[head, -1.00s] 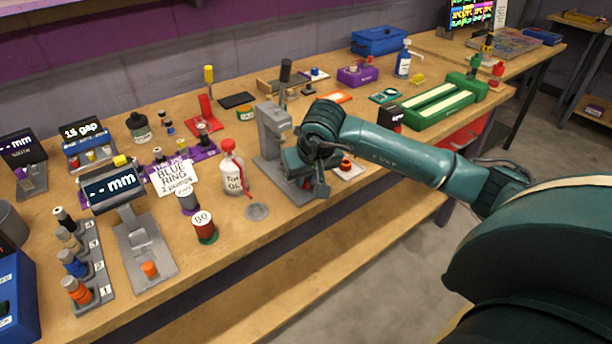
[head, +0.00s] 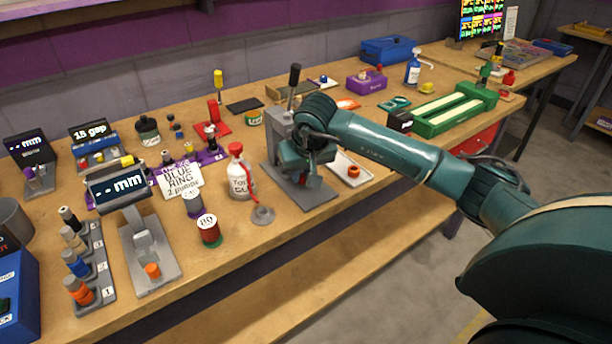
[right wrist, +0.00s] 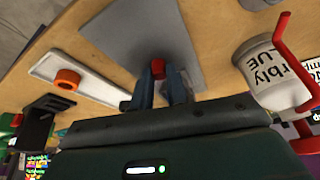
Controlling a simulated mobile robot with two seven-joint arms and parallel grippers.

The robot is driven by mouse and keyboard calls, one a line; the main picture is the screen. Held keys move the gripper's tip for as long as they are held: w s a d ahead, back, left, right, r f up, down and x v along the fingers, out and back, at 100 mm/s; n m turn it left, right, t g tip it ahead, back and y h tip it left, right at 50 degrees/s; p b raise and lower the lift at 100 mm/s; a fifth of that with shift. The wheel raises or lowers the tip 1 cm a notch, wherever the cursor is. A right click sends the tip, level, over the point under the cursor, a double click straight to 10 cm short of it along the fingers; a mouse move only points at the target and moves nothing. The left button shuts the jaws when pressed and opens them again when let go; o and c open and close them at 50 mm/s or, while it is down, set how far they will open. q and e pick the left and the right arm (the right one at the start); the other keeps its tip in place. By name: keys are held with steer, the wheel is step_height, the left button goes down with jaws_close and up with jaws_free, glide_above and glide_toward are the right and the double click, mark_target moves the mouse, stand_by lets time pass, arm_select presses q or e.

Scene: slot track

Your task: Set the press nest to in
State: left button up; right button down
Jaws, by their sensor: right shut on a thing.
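The grey press (head: 279,138) stands on the bench with its black lever (head: 294,78) pointing up. Its flat grey base plate (head: 318,197) reaches toward the bench's front edge, and its front part is bare. My right gripper (head: 309,180) is low over the plate, close against the press column. In the right wrist view the fingers (right wrist: 160,84) are shut on a small red knob (right wrist: 158,68) above the grey plate (right wrist: 130,30). My gripper and wrist hide most of the nest, so how far in it sits is hard to see. My left gripper is out of view.
A white glue bottle (head: 239,172) with a red cap stands just left of the press. A white tray (head: 343,163) with an orange ring (head: 353,170) lies just right of it. A green track fixture (head: 450,112) is farther right.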

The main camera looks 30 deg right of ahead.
steer(key=shift+w+r, duration=0.1)
steer(key=shift+w, duration=0.05)
steer(key=c, duration=1.4)
jaws_free()
steer(key=shift+w, duration=0.1)
steer(key=shift+o, duration=0.2)
steer(key=d+v, duration=0.1)
steer(key=v, duration=1.2)
steer(key=shift+a, duration=0.5)
